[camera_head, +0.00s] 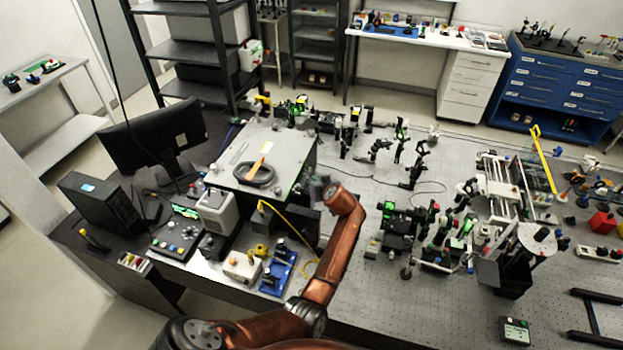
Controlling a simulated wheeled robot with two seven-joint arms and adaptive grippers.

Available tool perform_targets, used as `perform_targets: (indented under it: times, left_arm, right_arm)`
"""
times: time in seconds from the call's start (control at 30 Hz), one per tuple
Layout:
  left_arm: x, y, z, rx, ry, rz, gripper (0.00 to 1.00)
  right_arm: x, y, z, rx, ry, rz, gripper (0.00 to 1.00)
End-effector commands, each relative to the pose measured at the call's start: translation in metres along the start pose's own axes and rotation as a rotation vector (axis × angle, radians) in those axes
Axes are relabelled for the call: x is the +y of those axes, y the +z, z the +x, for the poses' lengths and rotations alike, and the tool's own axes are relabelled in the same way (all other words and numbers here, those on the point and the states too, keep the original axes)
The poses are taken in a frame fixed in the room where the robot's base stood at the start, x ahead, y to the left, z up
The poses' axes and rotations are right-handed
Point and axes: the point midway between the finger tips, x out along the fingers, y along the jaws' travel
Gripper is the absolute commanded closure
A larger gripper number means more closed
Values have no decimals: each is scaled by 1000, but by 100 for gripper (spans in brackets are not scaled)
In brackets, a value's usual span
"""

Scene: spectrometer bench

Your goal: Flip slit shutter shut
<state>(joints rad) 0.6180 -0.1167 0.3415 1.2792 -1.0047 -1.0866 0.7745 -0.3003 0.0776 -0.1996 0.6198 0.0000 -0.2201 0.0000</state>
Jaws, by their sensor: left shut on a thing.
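A large grey box (285,146) with a flat lid, which looks like the spectrometer, stands left of the middle. My copper left arm reaches up from the bottom, and its dark left gripper (318,188) is at the box's front right corner. The gripper is shut on a small part there, which I take to be the slit shutter. The fingers and the wrist hide this part, so I cannot tell whether the shutter is open or shut. My right gripper is out of view.
A dark coiled thing and an orange strip (257,168) lie on the lid. Several optics mounts crowd the perforated bench (365,185) to the right. A yellow cable (290,222) and a blue tray (278,273) are near my arm. A black monitor (155,140) stands left.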

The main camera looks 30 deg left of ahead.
Motion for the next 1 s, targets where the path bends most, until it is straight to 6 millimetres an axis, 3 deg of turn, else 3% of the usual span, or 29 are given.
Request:
perform_targets:
  times: [0.1, 0.33, 1.0]
  left_arm:
    - [3, -10, -1, -80, -21, 52, 100]
    - [8, -14, 6, -245, -66, 162, 100]
    - [15, -14, 18, -488, -131, 321, 100]
  right_arm:
    - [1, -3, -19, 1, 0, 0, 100]
    - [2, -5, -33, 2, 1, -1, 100]
    - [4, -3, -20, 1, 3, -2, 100]
